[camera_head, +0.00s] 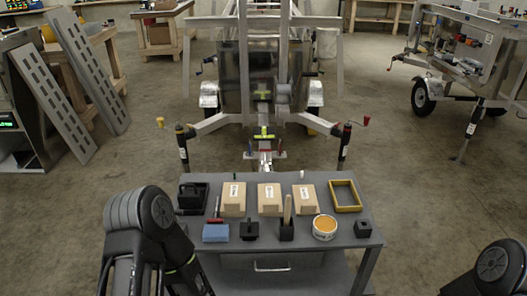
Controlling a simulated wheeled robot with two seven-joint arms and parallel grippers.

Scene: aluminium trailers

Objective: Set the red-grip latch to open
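The aluminium trailer (264,60) stands ahead with its tongue pointing toward me. At the front of the tongue, a small part with red on it (276,153) sits just below a yellow-green part (264,133). This may be the red-grip latch, but it is too small to tell its shape or position. A red knob (366,120) shows on the jack crank to the right of the tongue. My arms show only as dark links at the lower left and lower right. Neither gripper shows.
A grey cart (340,222) stands between me and the tongue. It holds cardboard boxes (233,198), a red-handled tool (216,210), a blue block (215,233), a yellow frame (345,195) and a round tin (325,227). Grey ramps (60,100) lean at left. Floor right of the cart is clear.

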